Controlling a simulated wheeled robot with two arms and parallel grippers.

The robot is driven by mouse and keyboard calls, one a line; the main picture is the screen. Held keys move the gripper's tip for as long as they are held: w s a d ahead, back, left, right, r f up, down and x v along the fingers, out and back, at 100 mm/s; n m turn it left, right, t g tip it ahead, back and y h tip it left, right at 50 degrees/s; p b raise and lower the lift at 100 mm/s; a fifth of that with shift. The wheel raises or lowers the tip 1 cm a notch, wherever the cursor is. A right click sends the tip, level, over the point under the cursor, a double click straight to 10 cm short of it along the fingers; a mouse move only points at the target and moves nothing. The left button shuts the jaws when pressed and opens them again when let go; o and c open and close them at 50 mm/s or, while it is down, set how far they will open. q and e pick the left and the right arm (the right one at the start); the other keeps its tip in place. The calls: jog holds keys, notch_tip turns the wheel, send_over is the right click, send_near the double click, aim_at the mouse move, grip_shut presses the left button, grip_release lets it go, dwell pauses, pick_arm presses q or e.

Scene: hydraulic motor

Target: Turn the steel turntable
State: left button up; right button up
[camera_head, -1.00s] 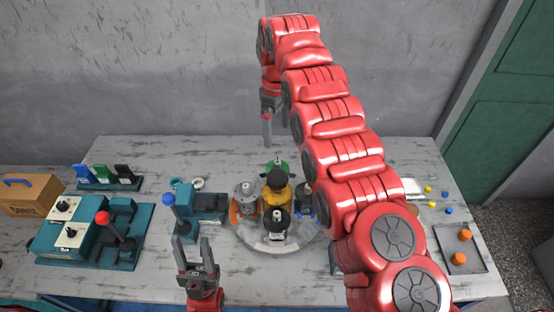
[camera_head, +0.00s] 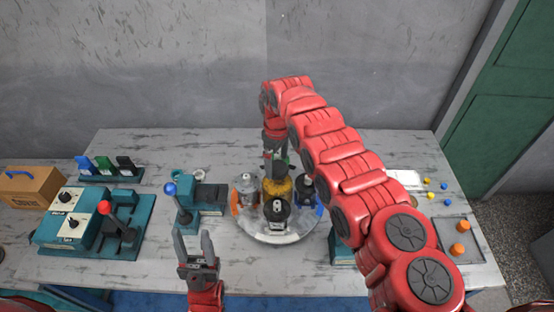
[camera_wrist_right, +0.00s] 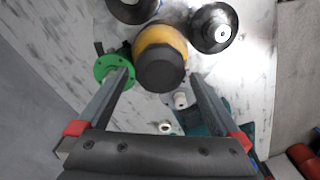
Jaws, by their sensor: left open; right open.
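The round steel turntable (camera_head: 270,238) lies mid-table and carries several motor-like parts: a grey one with an orange base (camera_head: 246,190), a black-topped one (camera_head: 277,212), a black-and-blue one (camera_head: 306,188) and a yellow one in the centre (camera_head: 277,188). My right gripper (camera_head: 276,166) is open, pointing down at the turntable's back side. In the right wrist view its open fingers (camera_wrist_right: 160,76) point toward the yellow part with its dark top (camera_wrist_right: 160,55); contact cannot be told. A green flange (camera_wrist_right: 110,68) shows by the left finger. My left gripper (camera_head: 194,236) is open and empty, front-left of the turntable.
A blue-knobbed lever unit (camera_head: 185,208) stands left of the turntable. Further left are a red-knobbed control box (camera_head: 105,230), coloured switches (camera_head: 105,166) and a cardboard box (camera_head: 32,188). A tray with orange pieces (camera_head: 470,258) lies right. My right arm hides some table.

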jog(key=shift+f, duration=0.5)
jog(key=shift+s, duration=0.1)
grip_shut()
